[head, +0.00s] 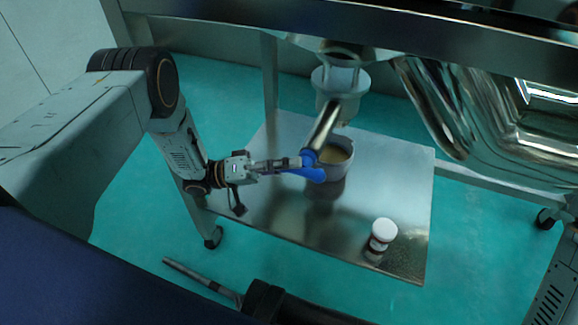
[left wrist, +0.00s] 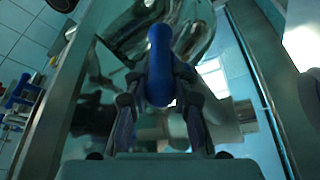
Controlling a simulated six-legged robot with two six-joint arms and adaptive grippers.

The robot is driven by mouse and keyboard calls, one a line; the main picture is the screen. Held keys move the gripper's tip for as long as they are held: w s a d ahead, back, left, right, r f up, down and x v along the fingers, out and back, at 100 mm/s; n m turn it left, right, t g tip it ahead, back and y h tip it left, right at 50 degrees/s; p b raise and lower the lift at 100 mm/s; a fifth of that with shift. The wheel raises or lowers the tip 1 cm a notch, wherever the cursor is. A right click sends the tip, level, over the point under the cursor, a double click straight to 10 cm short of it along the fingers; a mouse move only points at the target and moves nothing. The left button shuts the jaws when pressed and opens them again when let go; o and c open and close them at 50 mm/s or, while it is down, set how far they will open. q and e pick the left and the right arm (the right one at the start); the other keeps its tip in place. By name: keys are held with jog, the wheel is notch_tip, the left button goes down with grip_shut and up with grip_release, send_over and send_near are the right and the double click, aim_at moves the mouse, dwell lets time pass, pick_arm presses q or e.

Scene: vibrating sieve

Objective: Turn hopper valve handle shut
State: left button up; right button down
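The blue valve handle (head: 308,172) is at the lower end of a shiny metal valve tube (head: 325,125) under the hopper outlet (head: 340,82). The handle slants in the head view. My left gripper (head: 290,164) reaches it from the left, with its fingertips at the handle. In the left wrist view the blue handle (left wrist: 160,65) stands between the two fingers of the left gripper (left wrist: 160,85); they look closed against its sides. The exact contact is dark and partly hidden. My right gripper is not in view.
A pot (head: 340,170) with yellowish contents stands below the outlet on a metal shelf (head: 265,220). A white-capped jar (head: 382,232) stands near the shelf's front right. A frame beam (head: 400,35) runs above, and a large shiny metal body (head: 500,110) is at right.

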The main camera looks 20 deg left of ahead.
pick_arm(q)
jog(key=o, duration=0.4)
jog(key=shift+s+f, duration=0.1)
jog(key=shift+c, duration=0.2)
jog(key=v, duration=1.2)
